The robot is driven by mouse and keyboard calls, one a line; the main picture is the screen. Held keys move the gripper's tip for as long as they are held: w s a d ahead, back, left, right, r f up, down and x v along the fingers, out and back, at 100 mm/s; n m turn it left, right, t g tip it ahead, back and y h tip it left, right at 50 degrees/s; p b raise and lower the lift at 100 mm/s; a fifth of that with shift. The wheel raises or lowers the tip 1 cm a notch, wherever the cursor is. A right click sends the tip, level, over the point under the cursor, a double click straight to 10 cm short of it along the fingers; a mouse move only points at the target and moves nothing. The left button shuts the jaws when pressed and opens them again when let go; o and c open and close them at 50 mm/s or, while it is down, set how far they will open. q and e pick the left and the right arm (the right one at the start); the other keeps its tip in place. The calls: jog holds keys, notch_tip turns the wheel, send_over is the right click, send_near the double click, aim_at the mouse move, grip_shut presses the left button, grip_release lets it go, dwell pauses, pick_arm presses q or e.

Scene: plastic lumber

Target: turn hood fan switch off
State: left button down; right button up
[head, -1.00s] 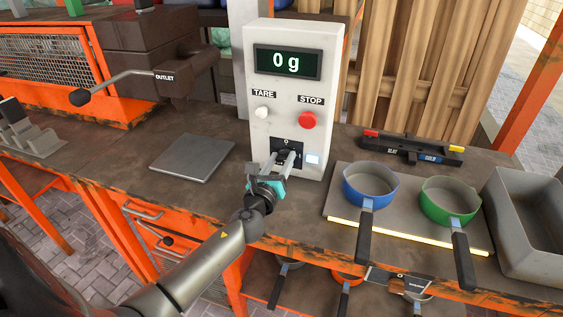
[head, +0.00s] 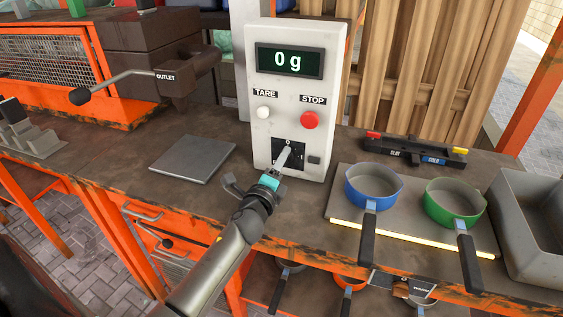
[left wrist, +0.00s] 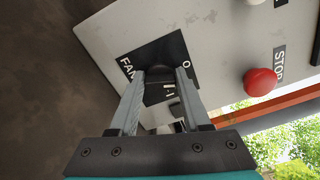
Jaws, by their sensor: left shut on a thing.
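The fan switch is a dark rotary knob on a black plate (head: 277,146), low on the front of a pale control box (head: 296,40). In the left wrist view, the plate (left wrist: 180,48) carries "FAN" and "O" lettering, and the knob (left wrist: 159,73) shows between the fingertips. My left gripper (head: 285,154) is shut on the knob, with one finger at each side of it in the left wrist view (left wrist: 160,78). In the head view the fingers hide most of the knob. A small square indicator (head: 314,160) right of the plate looks dark. My right gripper is out of view.
A blue pan (head: 373,187) and a green pan (head: 454,203) stand to the right. A flat grey plate (head: 193,158) lies left.

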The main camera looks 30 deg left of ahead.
pick_arm(q)
jog(key=n, duration=0.3)
jog(key=shift+f+n, duration=0.1)
jog(key=shift+n, duration=0.4)
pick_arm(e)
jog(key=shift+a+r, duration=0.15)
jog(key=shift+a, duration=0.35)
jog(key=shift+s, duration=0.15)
pick_arm(q)
jog(key=c, duration=0.6)
grip_release()
jog(key=shift+o, duration=1.2)
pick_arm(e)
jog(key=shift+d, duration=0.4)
